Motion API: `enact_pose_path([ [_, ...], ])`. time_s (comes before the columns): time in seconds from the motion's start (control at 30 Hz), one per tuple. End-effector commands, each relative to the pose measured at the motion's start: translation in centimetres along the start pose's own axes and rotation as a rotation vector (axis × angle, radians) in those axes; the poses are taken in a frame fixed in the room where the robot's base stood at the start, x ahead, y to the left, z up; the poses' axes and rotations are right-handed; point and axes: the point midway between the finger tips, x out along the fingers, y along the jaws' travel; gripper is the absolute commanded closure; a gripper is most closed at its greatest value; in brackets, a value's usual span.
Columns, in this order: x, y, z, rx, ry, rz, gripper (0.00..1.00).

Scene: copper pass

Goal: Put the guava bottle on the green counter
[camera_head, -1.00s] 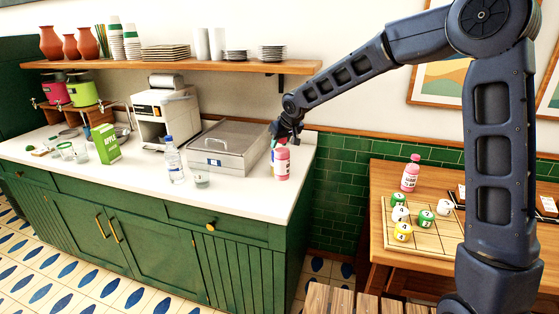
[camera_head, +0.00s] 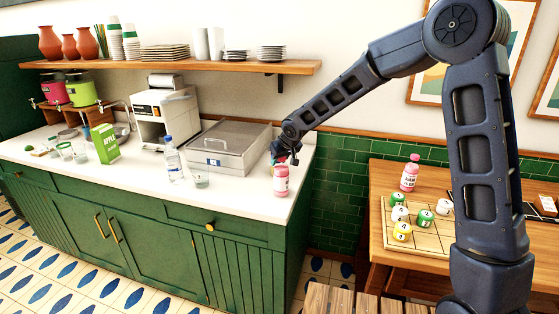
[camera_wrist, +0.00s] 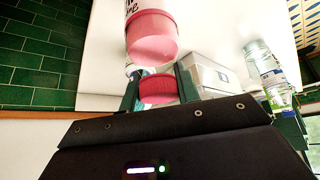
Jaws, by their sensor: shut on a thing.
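A pink bottle with a white label (camera_head: 281,181) is upright over the right end of the white-topped green counter (camera_head: 240,200). My gripper (camera_head: 280,163) is shut on its pink cap from above. I cannot tell whether the base touches the counter top. A second, similar pink bottle (camera_head: 409,174) stands on the wooden table at the right. The label words are too small to read surely.
A metal-lidded box (camera_head: 228,147), a clear water bottle (camera_head: 172,160) and a small glass (camera_head: 201,180) stand left of the held bottle. A green carton (camera_head: 106,144) is farther left. The wooden table (camera_head: 385,180) holds a game board with numbered pieces (camera_head: 425,234). A shelf (camera_head: 180,67) hangs above.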

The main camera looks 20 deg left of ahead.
Motion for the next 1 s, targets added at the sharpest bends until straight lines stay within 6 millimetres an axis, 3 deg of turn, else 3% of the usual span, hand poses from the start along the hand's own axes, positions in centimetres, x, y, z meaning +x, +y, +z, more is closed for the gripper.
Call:
enact_pose_path([
  [0.1,0.2,0.0,0.1,0.000,0.001,0.000,1.00],
  [0.13,0.2,0.0,0.1,0.000,0.000,0.000,0.62],
  [0.2,0.2,0.0,0.1,0.000,0.000,0.000,0.49],
  [0.23,0.2,0.0,0.1,0.000,0.000,0.000,0.46],
  [0.67,-0.7,0.1,-0.1,0.001,0.000,0.001,0.46],
  [1.0,-6.3,0.2,-0.1,0.002,0.003,0.002,0.46],
])
